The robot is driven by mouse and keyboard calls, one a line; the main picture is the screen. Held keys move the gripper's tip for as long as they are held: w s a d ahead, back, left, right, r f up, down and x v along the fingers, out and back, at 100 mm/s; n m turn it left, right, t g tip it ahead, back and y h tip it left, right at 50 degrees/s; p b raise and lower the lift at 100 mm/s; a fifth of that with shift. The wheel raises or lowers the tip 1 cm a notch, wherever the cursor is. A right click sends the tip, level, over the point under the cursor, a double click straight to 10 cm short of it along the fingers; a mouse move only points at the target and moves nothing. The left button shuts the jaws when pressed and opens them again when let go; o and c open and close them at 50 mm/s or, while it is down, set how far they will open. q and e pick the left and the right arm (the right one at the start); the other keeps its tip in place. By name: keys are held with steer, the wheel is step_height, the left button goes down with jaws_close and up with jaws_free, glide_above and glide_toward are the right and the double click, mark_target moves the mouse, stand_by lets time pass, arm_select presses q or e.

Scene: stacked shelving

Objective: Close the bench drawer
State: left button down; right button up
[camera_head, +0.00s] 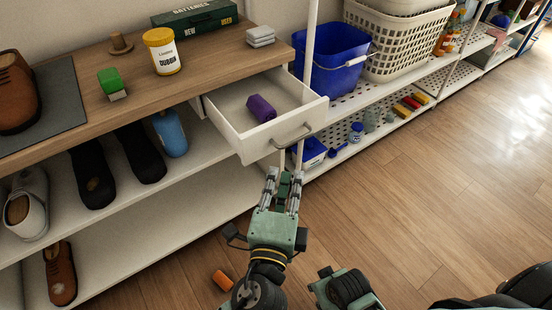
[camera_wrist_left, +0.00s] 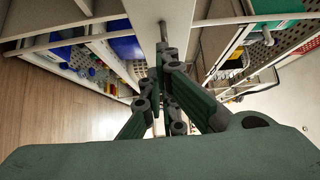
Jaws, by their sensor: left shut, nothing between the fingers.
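The bench drawer (camera_head: 262,150) is white and stands pulled out from under the wooden bench top (camera_head: 210,70). A purple item (camera_head: 261,108) lies inside it. A metal bar handle (camera_head: 293,136) is on its front face. My left gripper (camera_head: 285,174) is shut and empty, just below and in front of the drawer front near the handle; whether it touches cannot be told. In the left wrist view the shut fingers (camera_wrist_left: 162,55) point towards a narrow bar. My right gripper (camera_head: 340,288) shows only in part at the bottom edge, its fingers not clear.
On the bench top are a yellow tin (camera_head: 162,52), a green brush (camera_head: 111,83), a battery box (camera_head: 196,18) and grey cloths (camera_head: 260,36). Shoes and a blue bottle (camera_head: 171,133) sit on the shelf below. A blue bin (camera_head: 328,58) stands right of the drawer. Open floor lies to the right.

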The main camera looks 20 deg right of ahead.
mark_target(234, 119)
arm_select(q)
steer(key=w, duration=0.6)
steer(key=shift+a, duration=0.2)
arm_select(e)
steer(key=shift+f, duration=0.1)
arm_select(q)
steer(key=shift+w, duration=0.1)
